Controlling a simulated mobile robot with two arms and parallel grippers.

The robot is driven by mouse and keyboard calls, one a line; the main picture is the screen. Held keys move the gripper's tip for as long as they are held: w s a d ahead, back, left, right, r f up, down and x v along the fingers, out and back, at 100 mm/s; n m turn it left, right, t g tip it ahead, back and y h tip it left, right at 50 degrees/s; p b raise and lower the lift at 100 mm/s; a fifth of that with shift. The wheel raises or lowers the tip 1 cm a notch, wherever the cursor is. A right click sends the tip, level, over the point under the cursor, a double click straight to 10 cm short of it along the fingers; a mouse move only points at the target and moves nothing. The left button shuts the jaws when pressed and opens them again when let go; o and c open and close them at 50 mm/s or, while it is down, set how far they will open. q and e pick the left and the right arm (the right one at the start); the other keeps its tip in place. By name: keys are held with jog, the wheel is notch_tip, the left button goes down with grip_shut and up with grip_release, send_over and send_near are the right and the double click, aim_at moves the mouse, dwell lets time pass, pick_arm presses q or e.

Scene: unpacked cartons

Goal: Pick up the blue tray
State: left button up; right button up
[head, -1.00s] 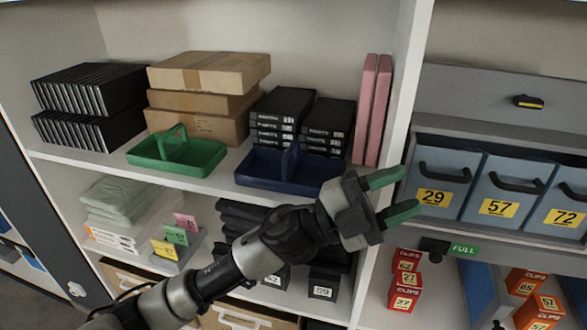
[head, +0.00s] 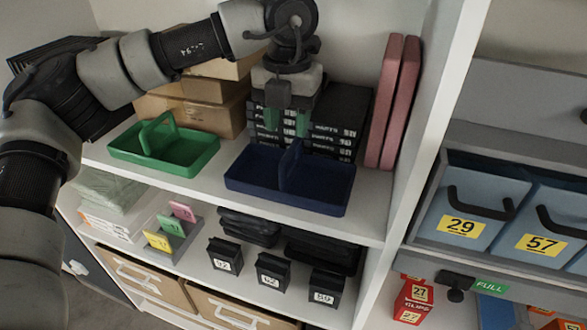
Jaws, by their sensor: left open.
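The blue tray (head: 318,196) is dark navy with a raised handle across its middle. It sits on the upper shelf, near the shelf's front edge. My left gripper (head: 287,122) points down above and behind the tray's handle, in front of the stacked black boxes. Its green fingers are apart with nothing seen between them. Whether the fingertips touch the handle I cannot tell. My right gripper is not in view.
A green tray (head: 190,154) stands left of the blue one. Black boxes (head: 338,112) and brown cartons (head: 205,114) stand behind. Pink binders (head: 401,100) stand to the right, beside the shelf's upright panel (head: 437,110). The lower shelf holds small black bins (head: 272,274).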

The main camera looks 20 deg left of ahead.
aim_at(291, 148)
pick_arm(q)
notch_tip(291, 148, down, 2)
jog(key=shift+f, duration=0.25)
jog(key=shift+f+p, duration=0.3)
jog(key=shift+f, duration=0.1)
jog(key=shift+w+f, duration=0.1)
jog(key=shift+f, duration=0.15)
jog(key=f+p, duration=0.1)
jog(key=f, duration=0.2)
jog(key=f+p, duration=0.1)
jog(key=shift+d+f+p, duration=0.15)
jog(key=shift+d+p, duration=0.1)
jog(key=shift+p, duration=0.1)
jog(key=shift+f, duration=0.25)
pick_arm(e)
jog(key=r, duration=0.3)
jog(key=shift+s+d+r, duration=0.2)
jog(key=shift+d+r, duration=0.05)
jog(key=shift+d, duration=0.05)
pick_arm(q)
jog(key=shift+c, duration=0.8)
grip_shut()
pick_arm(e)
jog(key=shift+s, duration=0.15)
